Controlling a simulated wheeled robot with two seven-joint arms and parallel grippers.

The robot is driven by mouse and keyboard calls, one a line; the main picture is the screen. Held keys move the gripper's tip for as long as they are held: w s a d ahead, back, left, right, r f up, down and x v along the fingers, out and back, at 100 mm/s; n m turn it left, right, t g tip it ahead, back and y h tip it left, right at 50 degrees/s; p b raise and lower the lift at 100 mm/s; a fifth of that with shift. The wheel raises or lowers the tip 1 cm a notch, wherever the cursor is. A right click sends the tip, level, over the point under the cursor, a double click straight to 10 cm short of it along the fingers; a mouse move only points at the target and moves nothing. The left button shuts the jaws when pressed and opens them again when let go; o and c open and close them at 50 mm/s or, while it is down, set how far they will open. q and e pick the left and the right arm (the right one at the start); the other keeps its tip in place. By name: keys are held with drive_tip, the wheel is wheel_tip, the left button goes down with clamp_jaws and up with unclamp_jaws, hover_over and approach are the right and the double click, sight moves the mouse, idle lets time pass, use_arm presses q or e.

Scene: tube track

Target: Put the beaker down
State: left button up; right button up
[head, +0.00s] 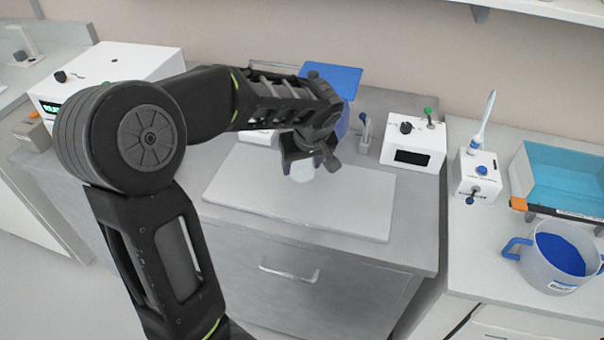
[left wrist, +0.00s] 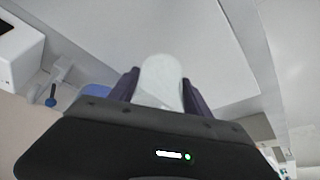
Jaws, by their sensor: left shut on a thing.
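My left gripper (head: 306,160) is shut on a small whitish translucent beaker (head: 302,172), which sticks out below the fingers. In the head view the beaker shows over the back part of the pale board (head: 355,207) on the grey bench. I cannot tell whether it touches the board. In the left wrist view the beaker (left wrist: 160,80) sits between the two dark fingers of the gripper (left wrist: 161,92). Part of the beaker is hidden by the fingers. My right gripper is not in view.
A white box with knobs (head: 413,143) stands right of the board. A blue item (head: 332,77) is behind my gripper. Further right are a small white device (head: 478,173), a blue tray (head: 560,175) and a jug with blue contents (head: 558,255). The board's front and right are clear.

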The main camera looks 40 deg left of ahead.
sight(302, 175)
use_arm(q)
drive_tip(key=shift+f, duration=1.85)
drive_tip(key=shift+f, duration=0.15)
drive_tip(key=o, duration=1.4)
drive_tip(key=shift+c, duration=0.2)
drive_tip(key=v, duration=1.2)
